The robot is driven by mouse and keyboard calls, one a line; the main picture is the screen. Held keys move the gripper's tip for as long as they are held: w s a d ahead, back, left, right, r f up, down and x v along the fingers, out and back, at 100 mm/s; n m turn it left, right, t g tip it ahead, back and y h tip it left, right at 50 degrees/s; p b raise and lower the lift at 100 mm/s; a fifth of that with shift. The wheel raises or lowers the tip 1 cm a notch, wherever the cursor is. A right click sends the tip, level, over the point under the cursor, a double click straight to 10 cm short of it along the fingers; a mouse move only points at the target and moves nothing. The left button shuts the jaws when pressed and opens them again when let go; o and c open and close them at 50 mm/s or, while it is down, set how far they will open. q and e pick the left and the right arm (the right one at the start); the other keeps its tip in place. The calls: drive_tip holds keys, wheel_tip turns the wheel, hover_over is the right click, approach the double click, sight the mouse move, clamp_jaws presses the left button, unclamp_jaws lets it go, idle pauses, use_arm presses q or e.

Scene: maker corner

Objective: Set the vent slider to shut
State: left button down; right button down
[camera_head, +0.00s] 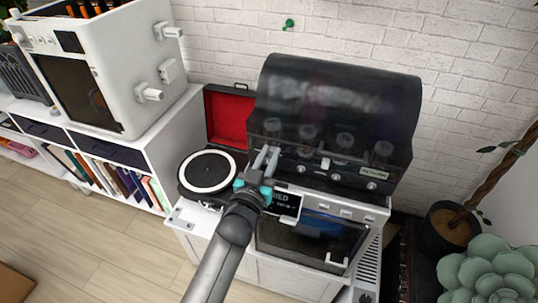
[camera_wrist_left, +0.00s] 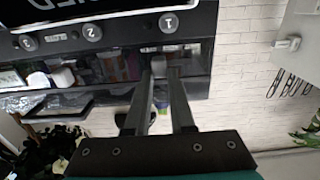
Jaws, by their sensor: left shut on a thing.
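My left gripper (camera_head: 266,158) reaches up to the left front of the black-hooded machine (camera_head: 340,105). In the left wrist view its two fingers (camera_wrist_left: 166,78) are closed on a small light grey knob (camera_wrist_left: 158,65) on the dark front panel, which looks like the vent slider. The fingers cover much of this knob, and I cannot read its setting. In the head view the fingers hide the knob. My right gripper is in neither view.
A red-lined case with a turntable (camera_head: 208,172) stands just left of the arm. A white box-shaped machine (camera_head: 110,65) with protruding knobs is further left. A potted plant (camera_head: 450,225) and a succulent (camera_head: 490,270) are at the right.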

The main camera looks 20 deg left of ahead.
sight(261, 142)
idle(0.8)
use_arm(q)
drive_tip(key=shift+a+p, duration=0.6)
drive_tip(key=shift+a, duration=1.2)
drive_tip(key=c, duration=0.8)
unclamp_jaws()
drive_tip(key=shift+o, duration=0.2)
drive_tip(key=shift+s, duration=0.6)
drive_tip(key=s, duration=1.4)
drive_tip(key=shift+a, duration=0.2)
